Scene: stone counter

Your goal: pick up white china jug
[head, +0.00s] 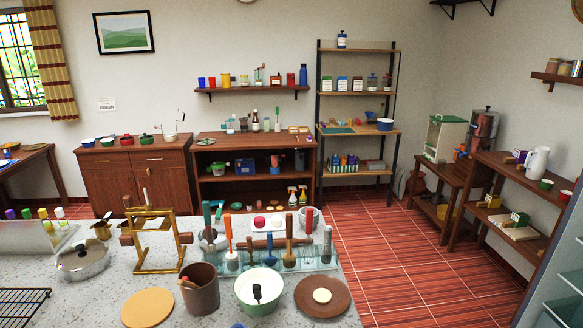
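A tall white jug (538,160) stands upright on the top board of the wooden shelf unit (507,169) at the right side of the head view. It is small and far off, beyond the stone counter. Its material is hard to tell at this distance. Neither of my grippers shows in the view, so nothing is seen near the jug on my side.
A green cup (546,184) and a red cup (565,196) stand close to the jug. The stone counter (90,300) in front is crowded with utensils, a brown pot (201,295) and a lidded pan. The red tiled floor (410,250) between counter and shelf is clear. A glass-shelved unit (565,275) borders the right edge.

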